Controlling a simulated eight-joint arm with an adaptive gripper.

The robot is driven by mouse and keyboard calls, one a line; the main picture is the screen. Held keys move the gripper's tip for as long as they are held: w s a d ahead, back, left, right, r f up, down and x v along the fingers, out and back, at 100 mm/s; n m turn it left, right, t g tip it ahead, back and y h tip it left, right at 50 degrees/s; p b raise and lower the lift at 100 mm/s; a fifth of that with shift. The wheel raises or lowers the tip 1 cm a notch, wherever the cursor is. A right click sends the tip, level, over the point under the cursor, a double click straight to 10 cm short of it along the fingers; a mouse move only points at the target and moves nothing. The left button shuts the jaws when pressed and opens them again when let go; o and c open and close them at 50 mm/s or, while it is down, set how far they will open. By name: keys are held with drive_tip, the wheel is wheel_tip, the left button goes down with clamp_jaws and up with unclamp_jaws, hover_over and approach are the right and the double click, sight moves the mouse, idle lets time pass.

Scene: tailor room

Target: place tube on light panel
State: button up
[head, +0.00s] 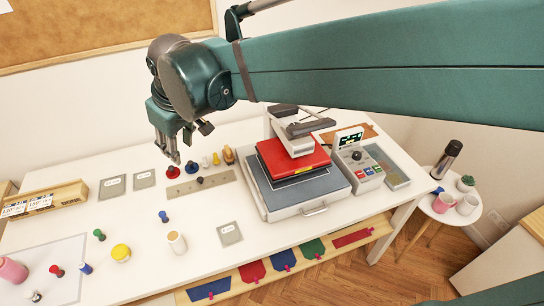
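My gripper (183,145) hangs in the air above the back left part of the white table, seen from the side. Its fingers look spread, with nothing visible between them. A cream cylinder (176,242) stands upright at the front middle of the table and looks most like the tube. A pink cylinder (12,270) sits at the far left edge. A pale outlined panel (62,258) lies flat at the front left and may be the light panel; I cannot tell whether it is lit. My gripper is well apart from these things.
A heat press (293,160) with a red plate stands at the right. Colored pins (99,234), a yellow spool (121,252) and flat grey squares (229,233) are scattered about. A wooden box (45,198) stands back left.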

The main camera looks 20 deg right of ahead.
drive_tip(key=s+d+f+m+t+h, duration=0.1)
drive_tip(key=s+d+f+m, duration=0.1)
drive_tip(key=s+d, duration=0.6)
drive_tip(key=s+d+f+m+t, duration=0.2)
drive_tip(key=s+d+m, duration=0.3)
drive_tip(key=d, duration=1.1)
drive_tip(key=s+f, duration=0.1)
drive_tip(key=s, duration=0.2)
drive_tip(key=shift+s+d+f+m+h, duration=0.2)
drive_tip(key=shift+s+m+h, duration=0.1)
drive_tip(key=shift+h, duration=0.1)
